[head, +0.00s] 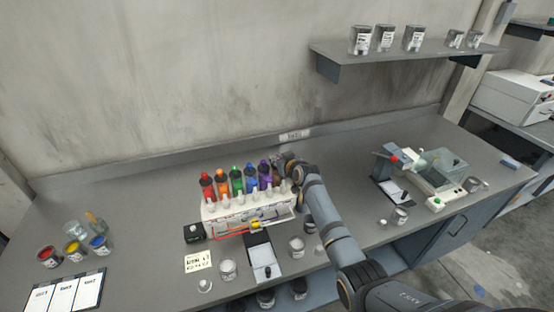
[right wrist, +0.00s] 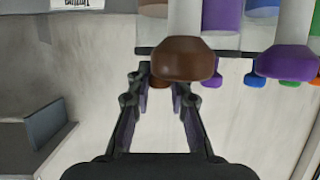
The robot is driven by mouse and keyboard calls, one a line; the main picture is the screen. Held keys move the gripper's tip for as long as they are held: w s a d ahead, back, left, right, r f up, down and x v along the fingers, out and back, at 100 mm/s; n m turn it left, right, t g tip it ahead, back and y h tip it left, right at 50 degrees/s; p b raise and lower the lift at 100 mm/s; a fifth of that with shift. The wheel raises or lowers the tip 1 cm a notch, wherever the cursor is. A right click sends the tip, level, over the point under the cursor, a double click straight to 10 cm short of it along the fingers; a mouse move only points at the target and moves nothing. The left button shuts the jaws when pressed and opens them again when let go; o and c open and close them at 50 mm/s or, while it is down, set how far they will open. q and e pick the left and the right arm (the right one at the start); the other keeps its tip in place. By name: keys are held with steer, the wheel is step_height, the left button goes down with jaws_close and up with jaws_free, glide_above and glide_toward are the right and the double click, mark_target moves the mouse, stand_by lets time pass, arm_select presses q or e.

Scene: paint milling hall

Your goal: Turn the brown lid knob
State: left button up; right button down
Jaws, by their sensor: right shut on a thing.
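My right gripper (head: 281,161) reaches over the right end of the row of coloured bottles. In the right wrist view its fingers (right wrist: 160,88) are shut on a small brown lid knob (right wrist: 159,82), which shows only partly between them. A larger brown cap (right wrist: 183,60) on a white stem is nearer the camera and hides part of the knob. In the head view the brown bottle (head: 276,178) is mostly hidden by my gripper. My left gripper is not in view.
The purple bottle (head: 264,175) stands close beside, with several other coloured bottles to its left in a white rack (head: 211,214). White stems stand in front of them. A black-and-white device (head: 262,258) and cans are nearer. A shelf (head: 400,52) hangs at upper right.

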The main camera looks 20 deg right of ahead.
steer(key=shift+r+m+h+p, duration=0.25)
steer(key=shift+m+h+p, duration=0.25)
steer(key=shift+p, duration=0.45)
steer(key=shift+a+f+m+h, duration=0.1)
steer(key=shift+m+h, duration=0.2)
steer(key=shift+h, duration=0.1)
steer(key=shift+f+m+h, duration=0.2)
steer(key=shift+m+h, duration=0.2)
steer(key=shift+h, duration=0.1)
steer(key=f+m+h+b, duration=0.1)
steer(key=m+h+b, duration=0.1)
steer(key=b, duration=0.5)
steer(key=shift+w+f+h, duration=0.1)
steer(key=shift+f+h, duration=0.1)
steer(key=shift+h, duration=0.2)
steer(key=m+g+h+b, duration=0.1)
steer(key=m+h+b, duration=0.1)
steer(key=b, duration=0.3)
steer(key=r+m+g+h+b, duration=0.1)
steer(key=m+h+b, duration=0.1)
steer(key=b, duration=0.4)
steer(key=shift+m+g+h+b, duration=0.3)
steer(key=shift+m, duration=0.1)
steer(key=shift+r+m+g+b, duration=0.1)
steer(key=shift+m+g+b, duration=0.2)
steer(key=shift+b, duration=0.2)
